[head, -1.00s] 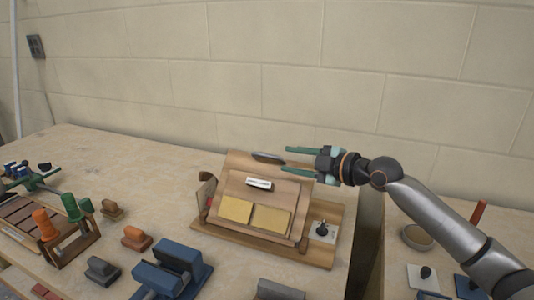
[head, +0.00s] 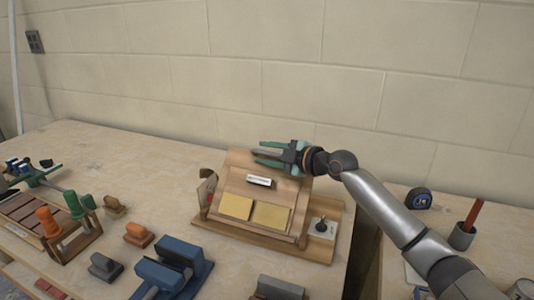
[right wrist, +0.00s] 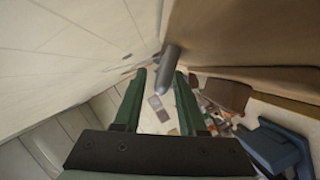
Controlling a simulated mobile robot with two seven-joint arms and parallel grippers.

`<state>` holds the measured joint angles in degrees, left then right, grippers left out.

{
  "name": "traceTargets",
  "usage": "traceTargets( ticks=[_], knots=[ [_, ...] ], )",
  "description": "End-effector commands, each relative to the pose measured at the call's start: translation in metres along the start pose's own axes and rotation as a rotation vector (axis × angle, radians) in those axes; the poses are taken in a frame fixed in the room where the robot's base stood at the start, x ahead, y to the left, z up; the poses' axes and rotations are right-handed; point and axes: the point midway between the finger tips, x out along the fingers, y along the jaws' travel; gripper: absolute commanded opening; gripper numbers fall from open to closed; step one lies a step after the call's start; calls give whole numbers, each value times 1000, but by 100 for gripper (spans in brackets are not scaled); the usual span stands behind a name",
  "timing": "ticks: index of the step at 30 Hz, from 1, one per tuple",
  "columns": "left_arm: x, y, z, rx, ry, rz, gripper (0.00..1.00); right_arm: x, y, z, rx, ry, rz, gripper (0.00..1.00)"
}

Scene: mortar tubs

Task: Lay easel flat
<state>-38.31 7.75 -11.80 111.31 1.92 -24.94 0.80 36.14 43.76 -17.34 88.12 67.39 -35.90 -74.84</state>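The wooden easel (head: 237,180) stands tilted up on its wooden base (head: 262,243), on the table left of my right arm. A white-and-dark clip piece (head: 259,181) and two yellow sheets (head: 236,206) (head: 271,216) are on its sloped face. My right gripper (head: 257,152) is over the easel's top edge, fingers pointing left. In the right wrist view its two green fingers (right wrist: 160,78) are apart, with a grey rounded bar (right wrist: 170,62) showing between and beyond the tips. I cannot tell whether it touches the easel. My left gripper is not in view.
A small plate with a black knob (head: 321,227) sits at the base's right. A gap separates the right-hand table, holding a tape measure (head: 419,198) and a cup (head: 462,237).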

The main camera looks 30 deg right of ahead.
Motion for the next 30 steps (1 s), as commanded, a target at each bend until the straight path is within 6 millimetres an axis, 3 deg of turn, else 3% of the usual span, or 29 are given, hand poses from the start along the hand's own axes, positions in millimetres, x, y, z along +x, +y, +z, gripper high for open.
traceTargets(
  ticks=[1,10,30],
  knots=[
    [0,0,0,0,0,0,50,0,0,0,0,0,0,34],
    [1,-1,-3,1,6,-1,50,0,0,0,0,0,0,0],
    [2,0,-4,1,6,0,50,0,0,0,0,-1,0,0]
  ],
)
